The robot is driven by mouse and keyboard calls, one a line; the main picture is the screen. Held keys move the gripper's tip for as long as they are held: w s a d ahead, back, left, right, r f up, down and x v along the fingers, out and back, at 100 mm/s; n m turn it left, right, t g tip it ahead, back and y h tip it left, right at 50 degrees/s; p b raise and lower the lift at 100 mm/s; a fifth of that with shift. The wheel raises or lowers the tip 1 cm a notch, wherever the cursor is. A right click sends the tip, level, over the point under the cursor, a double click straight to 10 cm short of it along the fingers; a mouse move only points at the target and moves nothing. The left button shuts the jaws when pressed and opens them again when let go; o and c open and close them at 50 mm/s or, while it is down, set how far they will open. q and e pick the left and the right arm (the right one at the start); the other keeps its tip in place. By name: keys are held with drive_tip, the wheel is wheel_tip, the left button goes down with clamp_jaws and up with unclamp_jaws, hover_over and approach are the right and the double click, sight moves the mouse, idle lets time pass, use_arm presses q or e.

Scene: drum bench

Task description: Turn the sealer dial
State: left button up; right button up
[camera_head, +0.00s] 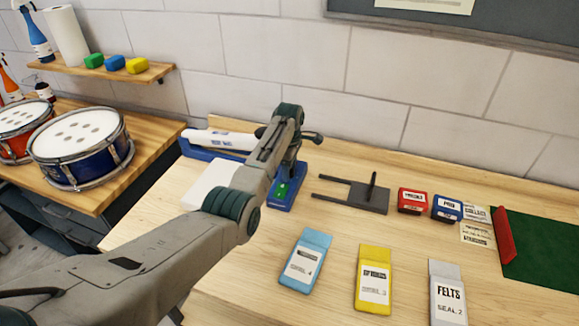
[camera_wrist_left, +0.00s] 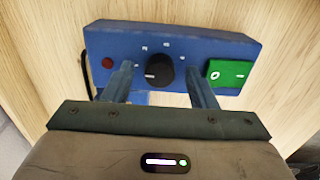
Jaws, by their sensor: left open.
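The sealer's blue control box (camera_wrist_left: 215,46) fills the upper part of the left wrist view. Its black round dial (camera_wrist_left: 158,71) sits mid-panel with white marks around it. A red button or light (camera_wrist_left: 107,63) is left of the dial, and a green switch (camera_wrist_left: 229,73) is right of it. My left gripper (camera_wrist_left: 160,76) is open, with one finger on each side of the dial and visible gaps; I cannot tell its exact height above the panel. In the head view my left arm hides the dial; part of the blue box (camera_head: 283,200) shows. My right gripper is not in view.
A white roll (camera_head: 218,139) lies behind the sealer. A dark fork-like tool (camera_head: 368,198) lies to the right, with red (camera_head: 412,200) and blue (camera_head: 446,208) boxes beyond. Blue (camera_head: 305,262), yellow (camera_head: 373,279) and grey (camera_head: 447,292) packets lie in front. Drums (camera_head: 80,148) stand at left.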

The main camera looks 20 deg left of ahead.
use_arm(q)
drive_tip(key=c, duration=1)
drive_tip(key=shift+r+m+p, duration=0.1)
drive_tip(key=shift+m+p, duration=0.5)
drive_tip(key=shift+m, duration=0.4)
drive_tip(key=shift+m+p, duration=0.55)
drive_tip(key=shift+m, duration=0.65)
drive_tip(key=m+p, duration=0.1)
drive_tip(key=m, duration=0.4)
drive_tip(key=shift+m, duration=0.3)
